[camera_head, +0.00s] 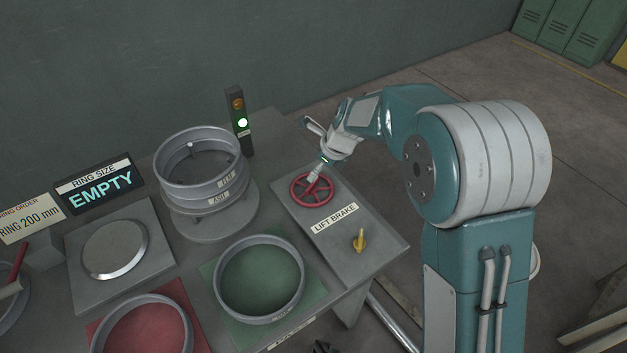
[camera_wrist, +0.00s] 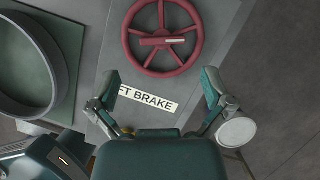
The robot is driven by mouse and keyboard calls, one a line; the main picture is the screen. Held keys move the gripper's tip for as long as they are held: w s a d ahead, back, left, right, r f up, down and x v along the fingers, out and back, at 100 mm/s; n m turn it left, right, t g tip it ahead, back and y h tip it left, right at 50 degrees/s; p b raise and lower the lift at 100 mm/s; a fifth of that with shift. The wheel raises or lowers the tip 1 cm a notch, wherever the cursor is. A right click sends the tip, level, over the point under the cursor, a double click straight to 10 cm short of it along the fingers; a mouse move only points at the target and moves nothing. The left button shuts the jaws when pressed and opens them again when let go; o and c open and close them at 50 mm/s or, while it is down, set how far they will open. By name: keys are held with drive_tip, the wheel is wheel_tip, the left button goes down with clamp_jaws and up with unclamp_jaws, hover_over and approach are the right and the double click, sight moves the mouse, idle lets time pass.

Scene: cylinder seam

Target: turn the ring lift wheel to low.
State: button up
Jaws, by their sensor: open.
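The red ring lift wheel (camera_head: 312,190) lies on the right panel of the bench, behind the LIFT BRAKE label (camera_head: 335,218). The wheel appears just beyond the fingertips; I cannot tell the exact gap. No low marking is readable.
A yellow lever (camera_head: 360,241) stands on the same panel, in front of the label. A stack of grey rings (camera_head: 203,170) stands left of the wheel. A grey ring (camera_head: 259,316) sits on a green mat. A screen (camera_head: 98,184) reads EMPTY.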

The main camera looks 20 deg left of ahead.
sight(313, 183)
drive_tip(key=x, duration=0.3)
drive_tip(key=d+x, duration=0.1)
drive_tip(key=x, duration=0.2)
drive_tip(key=shift+w+f, duration=0.15)
drive_tip(key=shift+f, duration=0.2)
drive_tip(key=shift+a+f, duration=0.1)
drive_tip(key=shift+f, duration=0.25)
drive_tip(key=shift+a+f, duration=0.2)
drive_tip(key=shift+a, duration=0.4)
drive_tip(key=shift+d, duration=0.25)
drive_tip(key=c, duration=0.9)
